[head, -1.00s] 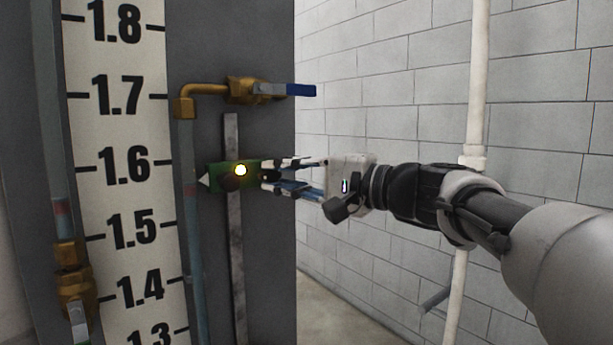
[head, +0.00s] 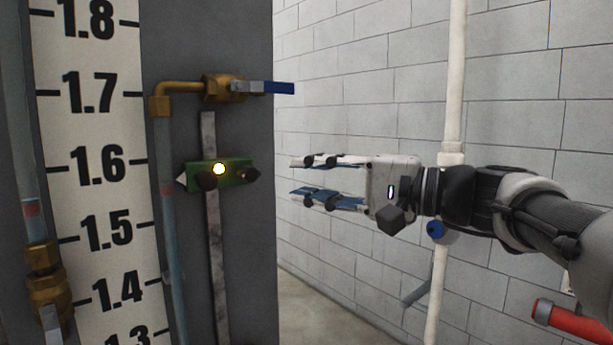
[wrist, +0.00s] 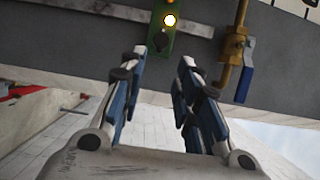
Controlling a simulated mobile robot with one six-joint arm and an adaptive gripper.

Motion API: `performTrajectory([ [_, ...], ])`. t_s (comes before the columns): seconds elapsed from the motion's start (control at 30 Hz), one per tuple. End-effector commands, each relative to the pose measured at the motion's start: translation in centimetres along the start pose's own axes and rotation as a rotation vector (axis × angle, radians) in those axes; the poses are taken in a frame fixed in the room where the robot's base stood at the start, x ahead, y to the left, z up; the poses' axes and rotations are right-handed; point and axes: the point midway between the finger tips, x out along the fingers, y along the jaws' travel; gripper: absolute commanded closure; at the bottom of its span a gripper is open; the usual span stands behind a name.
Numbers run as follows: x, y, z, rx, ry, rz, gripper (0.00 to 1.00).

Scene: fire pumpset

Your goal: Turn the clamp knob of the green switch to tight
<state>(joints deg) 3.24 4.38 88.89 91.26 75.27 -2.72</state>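The green switch (head: 233,171) sits on a vertical metal rail (head: 213,240), near the 1.6 mark, with a lit yellow lamp on it. I cannot tell how tight either knob is. My gripper (head: 297,177) is open and empty, to the right of the switch and apart from it. In the wrist view the switch (wrist: 178,42) shows beyond my open fingers (wrist: 163,55), with a dark knob (wrist: 161,40) between the fingertips' lines.
A brass valve with a blue lever (head: 270,88) is above the switch, joined to a vertical pipe (head: 170,220) at left. A numbered scale (head: 95,200) stands further left. A white pipe (head: 452,110) runs down the block wall behind my arm.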

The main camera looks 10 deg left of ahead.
Motion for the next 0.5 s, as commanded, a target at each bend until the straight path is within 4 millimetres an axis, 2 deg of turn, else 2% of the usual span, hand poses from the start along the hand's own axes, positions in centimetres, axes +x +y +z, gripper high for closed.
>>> performTrajectory([
  [0.03,-0.9,0.0,-0.1,0.000,0.004,0.000,0.70],
  [0.2,-2.4,0.0,0.0,0.001,0.001,0.000,0.70],
  [0.5,-2.7,0.0,0.0,0.000,0.000,0.000,0.70],
])
